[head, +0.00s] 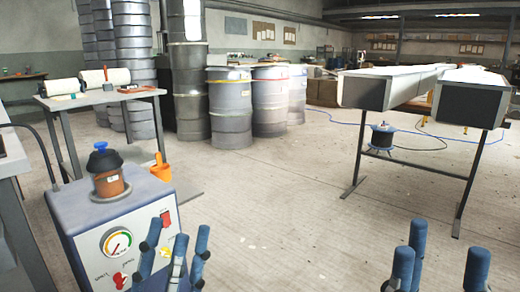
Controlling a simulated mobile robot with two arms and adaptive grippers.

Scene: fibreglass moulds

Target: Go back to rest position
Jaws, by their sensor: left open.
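My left gripper (177,246) shows at the bottom left of centre in the head view, its blue fingers pointing up and spread apart with nothing between them. It is in front of the right side of a blue-grey machine box (150,204) with a dial gauge. My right gripper (440,258) is at the bottom right, its blue fingers apart with bare floor behind the gap. It holds nothing that I can see. The palms of both grippers are cut off by the lower picture edge.
A brown jar with a blue knob (107,170) stands on the box. An orange container (161,168) is behind it. A work table (60,102) is at the left, drums (229,110) behind. Long moulds on a metal stand (360,130) are at the right. The middle floor is clear.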

